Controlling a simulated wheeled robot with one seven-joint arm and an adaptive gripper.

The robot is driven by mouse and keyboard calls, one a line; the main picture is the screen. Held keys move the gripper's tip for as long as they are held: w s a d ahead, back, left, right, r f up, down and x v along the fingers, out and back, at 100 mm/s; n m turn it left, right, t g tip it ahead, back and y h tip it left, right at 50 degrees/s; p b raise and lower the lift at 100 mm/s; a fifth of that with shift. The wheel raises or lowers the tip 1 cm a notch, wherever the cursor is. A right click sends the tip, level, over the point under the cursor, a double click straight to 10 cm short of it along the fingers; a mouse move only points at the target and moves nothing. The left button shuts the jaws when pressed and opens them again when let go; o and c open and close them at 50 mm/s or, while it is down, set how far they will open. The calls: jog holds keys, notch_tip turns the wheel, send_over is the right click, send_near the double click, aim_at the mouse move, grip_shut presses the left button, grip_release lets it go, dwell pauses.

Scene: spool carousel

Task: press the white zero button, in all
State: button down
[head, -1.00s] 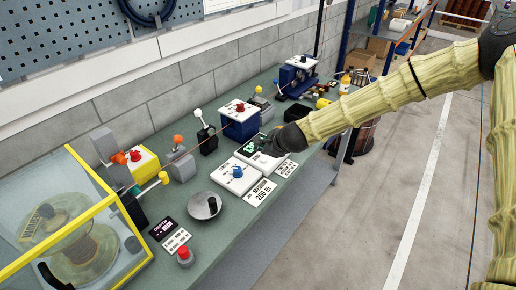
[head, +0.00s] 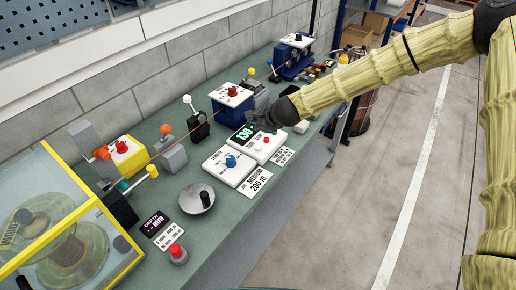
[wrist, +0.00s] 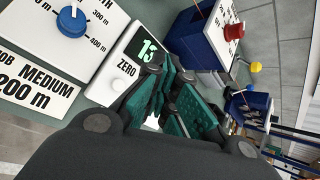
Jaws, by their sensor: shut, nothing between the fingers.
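The counter box (head: 276,148) is white with a black display reading 130 in green digits. In the head view the white zero button (head: 258,147) sits on its top beside a red button (head: 266,140). In the wrist view the white zero button (wrist: 118,84) is just below the word ZERO, left of my fingers. My gripper (head: 266,122) is shut and empty, close by the display's far right side. In the wrist view my gripper (wrist: 172,98) covers part of the display and the red button is hidden. I see no contact with the white button.
A white box with a blue knob (head: 231,161) stands left of the counter. A blue box with a red knob (head: 233,91) stands behind it. The aisle floor (head: 340,215) is clear.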

aim_at(256, 148)
jog(key=f, duration=0.1)
jog(key=f+b, duration=0.1)
jog(key=f, duration=0.1)
jog(key=shift+w+d+f+b, duration=0.2)
jog(key=shift+w+f+b, duration=0.05)
jog(key=shift+w+b, duration=0.05)
jog(key=shift+s+f+b, duration=0.45)
jog(key=shift+f+b, duration=0.05)
jog(key=shift+f, duration=0.1)
jog(key=f+b, duration=0.1)
jog(key=f, duration=0.2)
jog(key=shift+w+b, duration=0.4)
jog(key=shift+s, duration=0.25)
jog(key=shift+a, duration=0.1)
jog(key=shift+w, duration=0.15)
jog(key=shift+f, duration=0.15)
jog(key=shift+f+b, duration=0.3)
jog(key=shift+b, duration=0.2)
